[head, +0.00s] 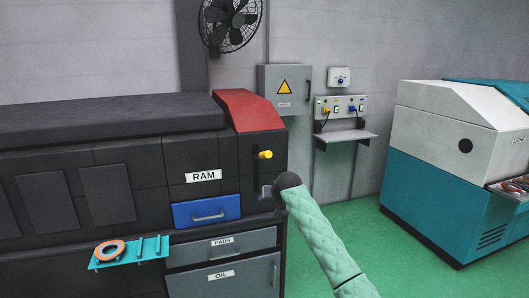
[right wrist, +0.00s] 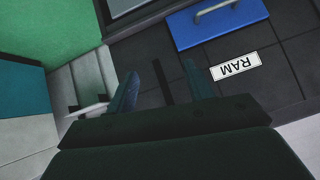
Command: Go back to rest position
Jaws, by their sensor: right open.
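My right arm, in a pale green quilted sleeve, comes in from the lower right of the head view. Its gripper (head: 267,192) is near the right end of the black machine (head: 110,180), by the blue drawer (head: 207,210), and is mostly hidden behind the dark wrist. In the right wrist view the two fingers of this gripper (right wrist: 160,88) stand apart with nothing between them. The blue drawer (right wrist: 218,20) and the RAM label (right wrist: 234,66) show beyond them, upside down. My left gripper is not in view.
A teal shelf (head: 152,250) with an orange-rimmed ring (head: 109,250) and rods juts out at lower left. A yellow knob (head: 265,154) sticks out above the gripper. A white and teal machine (head: 435,190) stands at right. Green floor (head: 360,215) lies open between the machines.

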